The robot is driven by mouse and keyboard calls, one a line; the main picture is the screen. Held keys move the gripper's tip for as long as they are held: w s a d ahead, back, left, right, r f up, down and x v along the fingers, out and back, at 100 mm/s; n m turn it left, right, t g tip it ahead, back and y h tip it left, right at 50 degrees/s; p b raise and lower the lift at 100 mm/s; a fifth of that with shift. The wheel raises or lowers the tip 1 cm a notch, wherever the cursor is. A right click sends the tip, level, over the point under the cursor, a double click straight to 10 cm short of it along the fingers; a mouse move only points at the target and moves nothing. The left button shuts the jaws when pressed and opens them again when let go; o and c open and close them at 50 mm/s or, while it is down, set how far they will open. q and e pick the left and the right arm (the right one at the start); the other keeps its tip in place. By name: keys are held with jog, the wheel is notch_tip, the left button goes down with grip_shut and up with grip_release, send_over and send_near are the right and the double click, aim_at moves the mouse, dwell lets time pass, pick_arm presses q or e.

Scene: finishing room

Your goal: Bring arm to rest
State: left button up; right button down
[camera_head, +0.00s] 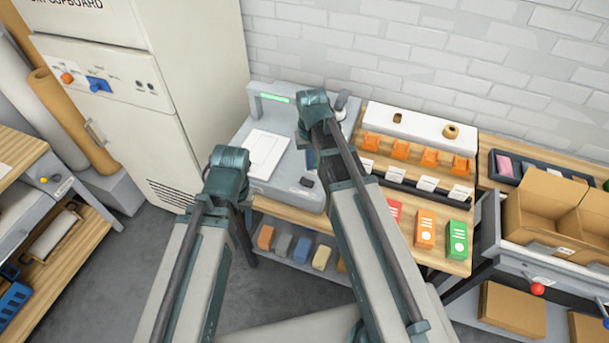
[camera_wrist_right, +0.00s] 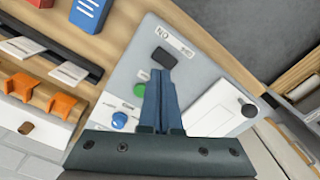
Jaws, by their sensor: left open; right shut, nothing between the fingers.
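My left arm comes in from the left in the head view. Its gripper (camera_head: 240,190) hangs at the arm's end over the floor gap beside the cupboard, its fingers mostly hidden by the wrist. My right arm reaches forward over the grey machine (camera_head: 292,192). The right gripper's blue fingers (camera_wrist_right: 157,78) are shut and empty in the right wrist view, pointing at the machine panel. Their tips appear just beside a black switch (camera_wrist_right: 164,57); whether they touch it I cannot tell. A green button (camera_wrist_right: 139,90) and a blue knob (camera_wrist_right: 119,120) lie beside the fingers.
A tall cream cupboard (camera_head: 130,95) stands at the left. Cardboard boxes (camera_head: 545,205) stand at the right. Open floor (camera_head: 110,270) lies at the lower left.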

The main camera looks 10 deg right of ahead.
jog(key=s+a+f+n+h+b, duration=0.1)
jog(key=s+a+n, duration=0.3)
jog(key=s+a, duration=0.6)
jog(key=s, duration=0.4)
jog(key=shift+s+a+f+n+b, duration=0.15)
jog(key=shift+a+f+n+b, duration=0.1)
jog(key=shift+f+n+b, duration=0.1)
dwell(1.0)
